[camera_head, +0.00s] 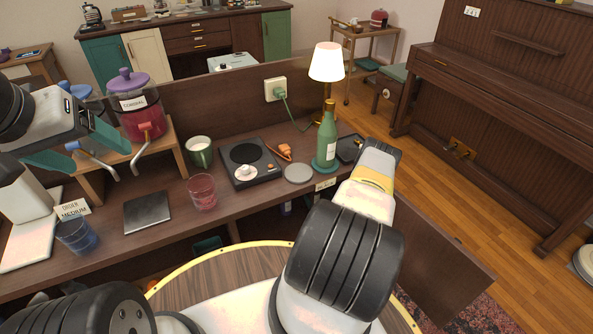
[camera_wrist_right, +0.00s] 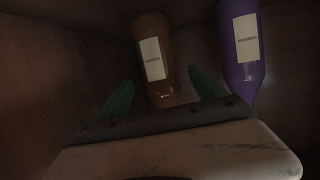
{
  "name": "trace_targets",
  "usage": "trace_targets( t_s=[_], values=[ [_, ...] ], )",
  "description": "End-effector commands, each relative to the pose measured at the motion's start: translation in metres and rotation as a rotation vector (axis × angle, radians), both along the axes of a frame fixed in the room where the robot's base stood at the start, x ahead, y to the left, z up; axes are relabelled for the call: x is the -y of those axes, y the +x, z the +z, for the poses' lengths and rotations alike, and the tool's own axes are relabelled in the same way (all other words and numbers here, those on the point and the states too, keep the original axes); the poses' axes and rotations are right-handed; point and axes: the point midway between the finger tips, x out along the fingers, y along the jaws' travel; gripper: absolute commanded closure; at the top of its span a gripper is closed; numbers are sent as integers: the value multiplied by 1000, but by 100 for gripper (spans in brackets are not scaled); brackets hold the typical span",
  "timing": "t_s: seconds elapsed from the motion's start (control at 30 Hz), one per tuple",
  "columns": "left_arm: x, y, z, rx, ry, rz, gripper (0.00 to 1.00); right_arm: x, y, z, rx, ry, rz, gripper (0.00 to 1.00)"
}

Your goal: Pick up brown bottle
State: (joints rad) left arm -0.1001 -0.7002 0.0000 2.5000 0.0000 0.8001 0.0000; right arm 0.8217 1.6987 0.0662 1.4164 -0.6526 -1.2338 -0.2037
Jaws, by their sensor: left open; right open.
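The brown bottle (camera_wrist_right: 154,60) with a pale label shows in the right wrist view, in a dark wooden space. It is not visible in the head view. My right gripper (camera_wrist_right: 162,88) is open, with its green fingers to either side of the bottle's near end. I cannot tell whether they touch it. In the head view the right gripper is hidden; only my right arm shows. My left gripper (camera_head: 84,152) is open and empty, near the drink dispenser (camera_head: 139,107) at the left.
A purple bottle (camera_wrist_right: 241,50) is close to the right of the brown one. Dark walls surround both. On the counter (camera_head: 150,232) are a green bottle (camera_head: 327,141), a lamp (camera_head: 327,63), a hot plate (camera_head: 249,162), a mug (camera_head: 199,151) and glasses (camera_head: 202,191).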

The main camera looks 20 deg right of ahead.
Motion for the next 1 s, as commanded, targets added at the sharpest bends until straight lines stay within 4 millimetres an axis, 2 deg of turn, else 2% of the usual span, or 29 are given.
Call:
trace_targets(
  t_s=[0.1, 0.2, 0.5, 0.9, 1.0],
  values=[
    [0, 0, 0, 0, 0, 0, 25, 1, 18, -7, 3, -1, 1, 21],
    [0, 0, 0, 0, 0, 0, 25, 2, 28, -10, 1, 0, 2, 21],
    [0, 0, 0, 0, 0, 0, 25, 3, 32, -11, -1, 1, 2, 23],
    [0, 0, 0, 0, 0, 0, 25, 3, 31, -11, -1, 1, 2, 100],
    [0, 0, 0, 0, 0, 0, 25, 3, 31, -11, -1, 1, 2, 100]
  ],
)
